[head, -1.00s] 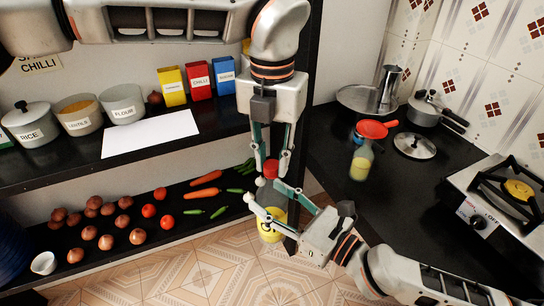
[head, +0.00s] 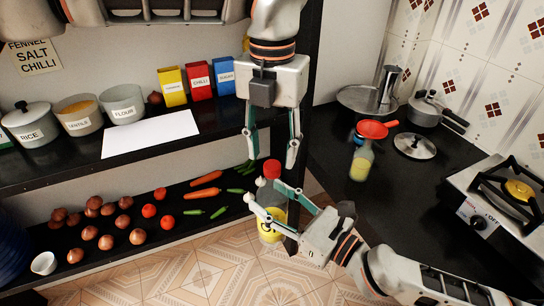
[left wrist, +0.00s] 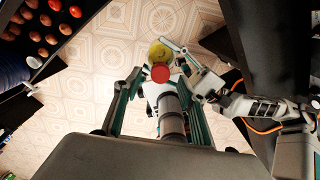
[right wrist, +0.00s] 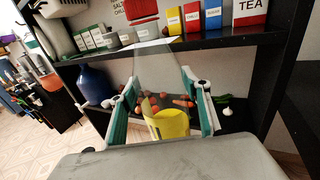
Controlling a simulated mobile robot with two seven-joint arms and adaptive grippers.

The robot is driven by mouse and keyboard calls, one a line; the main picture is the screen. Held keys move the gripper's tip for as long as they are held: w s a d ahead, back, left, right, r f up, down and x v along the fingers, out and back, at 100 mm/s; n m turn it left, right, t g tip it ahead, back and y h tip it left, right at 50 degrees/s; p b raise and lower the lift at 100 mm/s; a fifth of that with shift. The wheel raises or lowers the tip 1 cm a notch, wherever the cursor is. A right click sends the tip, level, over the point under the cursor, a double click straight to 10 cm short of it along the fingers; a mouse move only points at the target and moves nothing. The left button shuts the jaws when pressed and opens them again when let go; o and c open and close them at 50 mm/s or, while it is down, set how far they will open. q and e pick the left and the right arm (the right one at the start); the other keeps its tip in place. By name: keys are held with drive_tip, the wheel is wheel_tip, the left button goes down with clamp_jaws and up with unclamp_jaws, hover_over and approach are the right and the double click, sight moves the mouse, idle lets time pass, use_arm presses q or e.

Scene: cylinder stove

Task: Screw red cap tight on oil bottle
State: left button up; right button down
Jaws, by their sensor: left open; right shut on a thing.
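The oil bottle (head: 268,222) is clear with yellow in its lower part and is upright or nearly so. My right gripper (head: 262,196) is shut on its body; the fingers also flank it in the right wrist view. The red cap (head: 271,168) sits at the top of the bottle's neck and also shows in the right wrist view (right wrist: 140,10). I cannot tell how tight it is. My left gripper (head: 271,156) points down, open and empty, with its fingertips apart just above the cap. In the left wrist view the cap (left wrist: 160,73) lies between and beyond the fingers.
A black counter at right holds another yellow-filled bottle (head: 361,163), a red funnel-like item (head: 372,129), a pot (head: 425,108), a lid (head: 414,145) and a stove (head: 505,200). Shelves at left hold jars, boxes and vegetables. The bottle is held over open tiled floor (head: 200,265).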

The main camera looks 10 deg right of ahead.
use_arm(q)
wheel_tip(320, 180, up, 9)
drive_tip(key=shift+r, duration=0.2)
idle(0.6)
